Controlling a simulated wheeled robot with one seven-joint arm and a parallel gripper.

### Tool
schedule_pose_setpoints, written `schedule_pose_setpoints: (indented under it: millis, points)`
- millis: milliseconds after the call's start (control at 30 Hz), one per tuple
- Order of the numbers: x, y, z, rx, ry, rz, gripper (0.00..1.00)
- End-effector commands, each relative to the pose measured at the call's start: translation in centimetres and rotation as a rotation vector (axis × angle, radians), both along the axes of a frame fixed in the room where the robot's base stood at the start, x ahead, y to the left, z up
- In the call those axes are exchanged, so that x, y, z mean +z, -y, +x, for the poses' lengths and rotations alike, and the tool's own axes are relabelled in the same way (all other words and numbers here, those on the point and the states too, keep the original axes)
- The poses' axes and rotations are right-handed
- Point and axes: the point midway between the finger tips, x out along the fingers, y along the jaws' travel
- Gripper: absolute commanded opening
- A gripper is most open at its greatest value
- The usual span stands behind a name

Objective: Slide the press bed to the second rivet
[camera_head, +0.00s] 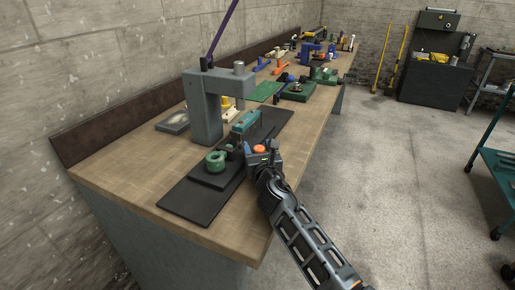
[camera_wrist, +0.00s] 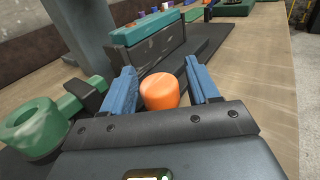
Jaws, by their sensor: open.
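The grey press (camera_head: 207,118) stands on the workbench with a purple lever rising from its top. A dark sliding bed (camera_head: 212,181) lies on a longer dark base plate (camera_head: 184,203) in front of it. The bed bears a green ring-shaped part (camera_head: 215,161) and a dark bar topped with a teal strip (camera_head: 245,122). Both show in the wrist view, the ring (camera_wrist: 35,125) at left and the strip (camera_wrist: 150,35) above centre. An orange knob (camera_wrist: 160,92) is between the blue fingers of my open gripper (camera_wrist: 162,82), with gaps visible on both sides. I cannot make out individual rivets.
The wooden workbench (camera_head: 125,180) runs along the wall, with a green mat (camera_head: 264,91) and several fixtures farther back. A small grey plate (camera_head: 173,123) lies left of the press. A teal cart (camera_head: 497,165) stands at right. The floor between is clear.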

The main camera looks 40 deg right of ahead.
Motion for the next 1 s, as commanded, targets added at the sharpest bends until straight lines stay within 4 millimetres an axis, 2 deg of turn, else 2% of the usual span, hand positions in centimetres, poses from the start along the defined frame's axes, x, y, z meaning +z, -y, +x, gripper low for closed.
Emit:
schedule_pose_setpoints:
  millis: [367, 1000]
  points:
    - [0.0, 0.37, 0.52, -0.001, 0.0, 0.0, 0.6]
    - [0.01, 0.34, 0.52, 0.0, 0.0, 0.0, 0.0]
